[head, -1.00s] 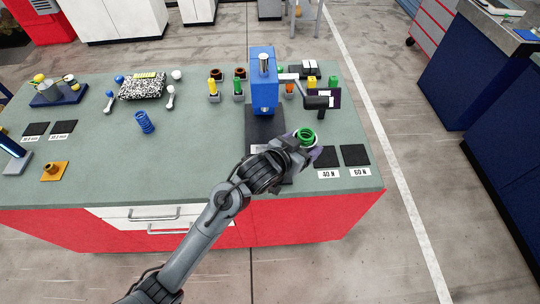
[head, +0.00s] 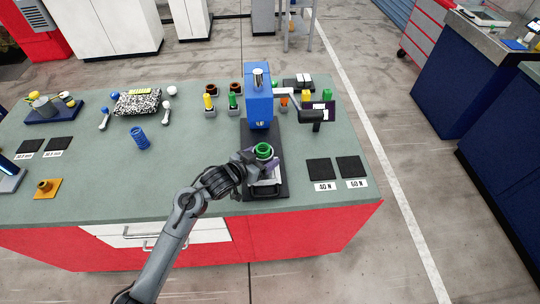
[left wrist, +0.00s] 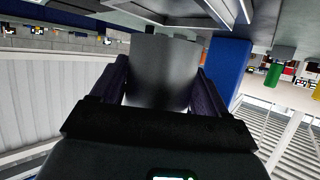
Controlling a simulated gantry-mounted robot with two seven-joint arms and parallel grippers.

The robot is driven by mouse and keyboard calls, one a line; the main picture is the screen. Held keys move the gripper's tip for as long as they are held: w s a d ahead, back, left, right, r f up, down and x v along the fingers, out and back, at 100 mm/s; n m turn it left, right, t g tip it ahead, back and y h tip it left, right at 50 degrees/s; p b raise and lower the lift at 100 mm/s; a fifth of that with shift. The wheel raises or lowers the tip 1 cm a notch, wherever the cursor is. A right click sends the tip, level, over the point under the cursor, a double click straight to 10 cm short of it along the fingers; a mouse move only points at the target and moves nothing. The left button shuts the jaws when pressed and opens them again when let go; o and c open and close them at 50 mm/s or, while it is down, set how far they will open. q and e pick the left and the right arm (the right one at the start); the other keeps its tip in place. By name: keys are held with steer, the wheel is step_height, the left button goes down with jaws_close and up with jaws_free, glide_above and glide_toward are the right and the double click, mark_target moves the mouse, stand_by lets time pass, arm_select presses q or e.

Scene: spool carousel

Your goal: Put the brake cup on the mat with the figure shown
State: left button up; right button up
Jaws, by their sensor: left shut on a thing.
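My left gripper (head: 262,166) is shut on the brake cup. In the left wrist view the cup is a plain grey cylinder (left wrist: 164,72) between the dark fingers (left wrist: 208,92). In the head view a green ring (head: 264,150) shows at its top, and the fingers hide most of its side. The cup is over the front of the blue press's black base (head: 247,132); I cannot tell whether it touches. To the right lie two empty black mats, one labelled 40 N (head: 319,169) and one 60 N (head: 351,167). A small dark display (head: 322,112) is beside the press; its figure is unreadable.
The blue press (head: 259,108) stands behind the cup, with a grey handle reaching right. A blue spring (head: 139,138) stands left on the green bench. Two more black mats (head: 59,143) and an orange plate (head: 45,189) are far left. The bench between is clear.

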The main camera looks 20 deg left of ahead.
mark_target(263, 163)
arm_select(q)
step_height(263, 163, down, 2)
steer(key=shift+d+f, duration=0.1)
steer(key=shift+d, duration=0.05)
steer(key=shift+f, duration=0.1)
steer(key=shift+f, duration=0.15)
stand_by(0.3)
steer(key=shift+f, duration=0.15)
steer(key=o, duration=1.2)
steer(key=shift+c, duration=0.2)
